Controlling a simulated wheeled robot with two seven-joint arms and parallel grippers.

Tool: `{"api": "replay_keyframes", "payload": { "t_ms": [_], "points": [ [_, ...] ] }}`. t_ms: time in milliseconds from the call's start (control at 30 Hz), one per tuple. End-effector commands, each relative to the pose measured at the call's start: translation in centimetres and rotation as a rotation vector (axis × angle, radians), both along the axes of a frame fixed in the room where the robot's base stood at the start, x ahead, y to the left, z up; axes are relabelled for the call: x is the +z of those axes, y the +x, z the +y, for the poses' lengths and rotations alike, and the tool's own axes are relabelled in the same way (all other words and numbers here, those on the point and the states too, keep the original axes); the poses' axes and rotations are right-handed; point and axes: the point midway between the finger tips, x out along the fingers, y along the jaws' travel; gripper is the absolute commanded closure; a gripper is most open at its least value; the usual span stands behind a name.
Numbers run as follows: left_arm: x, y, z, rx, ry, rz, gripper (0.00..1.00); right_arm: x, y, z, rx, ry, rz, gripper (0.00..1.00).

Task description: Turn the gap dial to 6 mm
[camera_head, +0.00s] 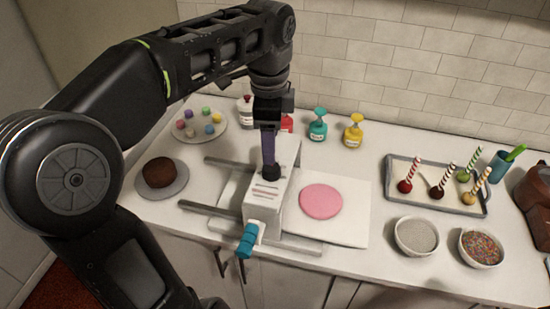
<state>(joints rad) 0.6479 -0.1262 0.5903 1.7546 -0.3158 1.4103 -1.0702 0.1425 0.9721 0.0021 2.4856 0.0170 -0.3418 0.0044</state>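A small white sheeter-like machine (263,215) stands on the counter, with a pale board and metal rails running out on both sides. Dark marks show on its sloped top; I cannot read them. My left gripper (271,172) points straight down at the top of the machine, its dark tips at or just above the surface. The fingers are seen edge-on, so their opening is unclear. The gap dial is not clearly visible and may be hidden at the fingertips. A teal handle (248,240) sticks out at the machine's front. My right gripper is not in view.
A pink dough disc (321,201) lies on the board to the right. Bottles (318,127) stand behind. A tray of cake pops (398,202) and two bowls (415,251) (481,262) are at right.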

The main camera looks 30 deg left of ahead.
Motion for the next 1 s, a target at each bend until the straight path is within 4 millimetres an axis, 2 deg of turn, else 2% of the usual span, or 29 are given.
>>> {"api": "replay_keyframes", "payload": {
  "t_ms": [167, 400, 500, 733, 1000],
  "points": [
    [-0.4, 0.0, 0.0, 0.0, 0.0, 0.0, 0.4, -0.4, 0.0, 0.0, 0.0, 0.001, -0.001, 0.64],
    [-3.4, 0.1, 0.1, 0.001, -0.001, 0.002, 0.4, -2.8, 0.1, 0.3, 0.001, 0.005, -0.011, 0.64],
    [-4.3, 0.2, 0.2, 0.001, 0.0, 0.004, 0.4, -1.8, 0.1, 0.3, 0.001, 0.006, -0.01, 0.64],
    [-7.2, 0.4, 0.3, 0.001, 0.0, 0.002, 0.4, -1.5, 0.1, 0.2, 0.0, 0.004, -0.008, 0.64],
    [-7.8, 0.5, 0.3, 0.0, 0.0, 0.0, 0.4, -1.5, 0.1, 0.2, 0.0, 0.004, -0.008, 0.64]
  ]
}}
